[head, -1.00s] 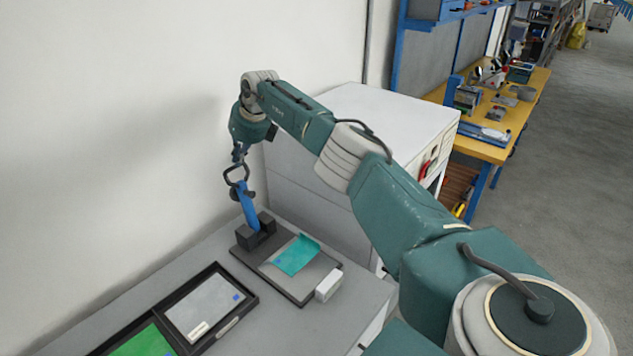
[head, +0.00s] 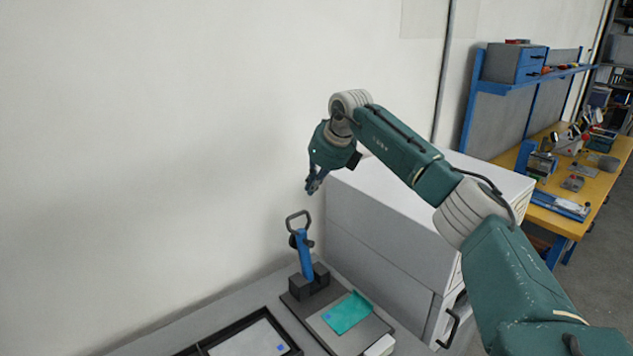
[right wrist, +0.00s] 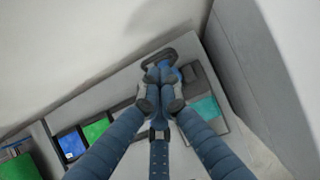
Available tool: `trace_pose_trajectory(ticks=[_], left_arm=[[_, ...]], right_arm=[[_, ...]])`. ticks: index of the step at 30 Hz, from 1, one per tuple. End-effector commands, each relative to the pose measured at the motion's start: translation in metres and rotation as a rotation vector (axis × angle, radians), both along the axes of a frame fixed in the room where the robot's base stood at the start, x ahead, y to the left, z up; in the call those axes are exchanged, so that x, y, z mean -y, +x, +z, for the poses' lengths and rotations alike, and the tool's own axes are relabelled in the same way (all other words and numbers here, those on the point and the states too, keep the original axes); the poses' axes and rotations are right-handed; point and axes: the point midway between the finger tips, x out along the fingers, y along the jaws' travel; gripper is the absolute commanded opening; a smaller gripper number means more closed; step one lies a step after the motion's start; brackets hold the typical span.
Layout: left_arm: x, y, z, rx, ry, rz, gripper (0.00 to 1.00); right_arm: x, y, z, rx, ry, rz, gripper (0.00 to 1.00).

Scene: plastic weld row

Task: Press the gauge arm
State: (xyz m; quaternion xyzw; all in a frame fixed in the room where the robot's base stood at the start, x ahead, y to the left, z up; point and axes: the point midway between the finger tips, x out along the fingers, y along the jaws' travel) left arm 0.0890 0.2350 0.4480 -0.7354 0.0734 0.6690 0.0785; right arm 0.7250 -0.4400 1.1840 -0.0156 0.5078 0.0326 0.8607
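The gauge arm (head: 304,256) is a blue lever with a dark loop handle. It stands nearly upright, leaning slightly left, in a dark block on a base plate (head: 328,338). A teal sheet (head: 347,312) lies on the plate beside it. My right gripper (head: 313,187) is above the handle, apart from it and empty. In the right wrist view its blue fingers (right wrist: 160,86) come together at the tips and partly cover the gauge arm (right wrist: 158,58). My left gripper is out of view.
A dark-rimmed tray (head: 205,349) lies on the grey bench left of the gauge. Green and blue items (right wrist: 97,129) show there in the right wrist view. A white cabinet (head: 385,220) stands close on the right, and the wall is behind.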

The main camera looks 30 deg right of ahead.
Motion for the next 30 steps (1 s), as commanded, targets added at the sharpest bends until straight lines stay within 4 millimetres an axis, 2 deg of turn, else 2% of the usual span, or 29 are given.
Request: trace_pose_trajectory(ticks=[3, 8, 30], left_arm=[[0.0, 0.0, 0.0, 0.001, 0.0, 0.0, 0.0], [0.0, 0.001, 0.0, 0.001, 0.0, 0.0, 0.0], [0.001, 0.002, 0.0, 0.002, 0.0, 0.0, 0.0]], right_arm=[[0.001, -0.007, 0.013, 0.002, -0.001, 0.0, 0.0], [0.002, -0.012, 0.02, 0.0, 0.0, -0.001, 0.0], [0.002, -0.012, 0.02, 0.0, 0.0, -0.001, 0.0]])
